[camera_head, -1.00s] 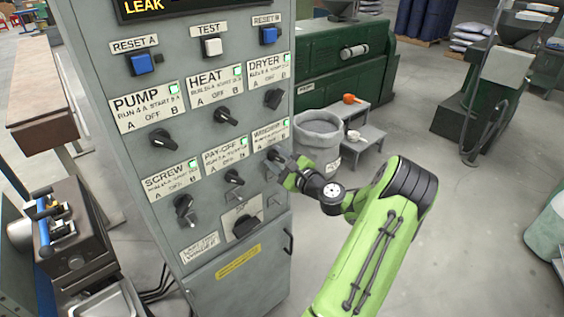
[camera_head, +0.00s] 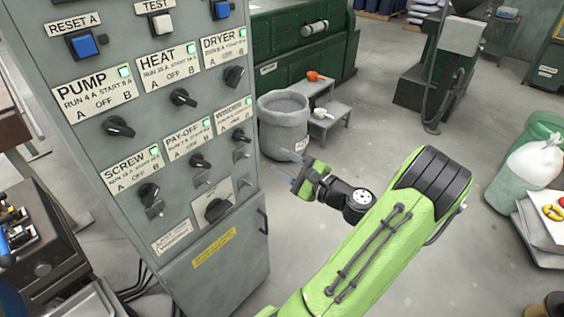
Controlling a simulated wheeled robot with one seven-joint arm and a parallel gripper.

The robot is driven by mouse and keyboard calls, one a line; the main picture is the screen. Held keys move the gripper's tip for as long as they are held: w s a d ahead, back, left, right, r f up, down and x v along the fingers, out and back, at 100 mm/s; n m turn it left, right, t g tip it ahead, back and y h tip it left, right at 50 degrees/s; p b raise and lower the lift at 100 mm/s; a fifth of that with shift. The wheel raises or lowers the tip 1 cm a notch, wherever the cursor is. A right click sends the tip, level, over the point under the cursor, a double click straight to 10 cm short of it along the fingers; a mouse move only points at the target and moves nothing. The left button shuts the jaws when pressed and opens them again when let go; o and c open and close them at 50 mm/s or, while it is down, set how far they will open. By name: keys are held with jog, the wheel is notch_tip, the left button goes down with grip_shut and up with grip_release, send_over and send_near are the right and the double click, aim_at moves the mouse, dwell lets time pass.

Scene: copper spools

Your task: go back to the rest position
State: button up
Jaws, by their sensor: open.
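My gripper (camera_head: 291,168) is open and empty, in the air to the right of the grey control cabinet (camera_head: 200,278). It is apart from the cabinet's front, with a gap between its fingers and the panel edge. My green arm reaches up to it from the bottom of the view. The panel carries several black rotary knobs, among them the winder knob (camera_head: 239,135), the pay-off knob (camera_head: 200,161) and the screw knob (camera_head: 148,193). Green lamps are lit beside the labels.
A grey bin (camera_head: 284,130) and a small grey step stand (camera_head: 330,118) with an orange item on top are behind my gripper. A green machine (camera_head: 290,60) stands at the back. At right are a sack-filled green container (camera_head: 505,185) and a stack with coloured items. Floor between is clear.

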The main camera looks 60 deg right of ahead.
dwell(0.3)
jog(key=w+a+f+n+g+y, duration=0.1)
jog(key=w+a+n+g+y, duration=0.4)
jog(key=a+n, duration=0.45)
jog(key=w+a+f+n+g+y, duration=0.1)
jog(key=w+a+n+g+y, duration=0.35)
jog(key=a, duration=0.85)
jog(key=s+a+r+n+g+h, duration=0.2)
jog(key=s+a+r+n+h, duration=0.3)
jog(key=s+a+n, duration=0.7)
notch_tip(320, 180, up, 2)
jog(key=n, duration=0.3)
jog(key=shift+a, duration=0.4)
jog(key=shift+r+g+h, duration=0.1)
jog(key=shift+g+h, duration=0.15)
